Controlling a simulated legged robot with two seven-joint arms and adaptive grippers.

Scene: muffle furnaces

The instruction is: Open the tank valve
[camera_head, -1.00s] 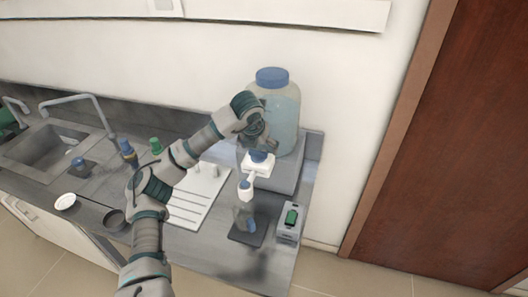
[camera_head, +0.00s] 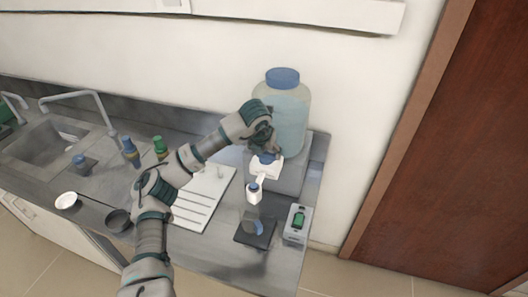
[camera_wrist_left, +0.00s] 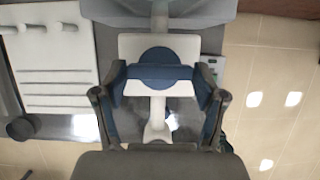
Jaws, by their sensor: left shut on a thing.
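The tank (camera_head: 285,115) is a large clear jar with a blue lid, standing on a grey block at the back of the counter. Its valve is a white fitting (camera_head: 264,170) with a round blue knob (camera_head: 266,158) on top and a white spout (camera_head: 254,193) in front. My left gripper (camera_head: 266,150) reaches down to the knob from above. In the left wrist view, the blue knob (camera_wrist_left: 159,68) lies between the two fingers (camera_wrist_left: 160,92), which are shut on it. The fingertips are partly hidden in the head view. My right gripper is not in view.
A dark pad (camera_head: 247,238) with a small bluish, unclear object lies below the spout. A grey box with a green switch (camera_head: 298,218) stands to its right. A white ribbed board (camera_head: 200,205), small bottles, dishes and a sink lie left. The counter's front edge is near.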

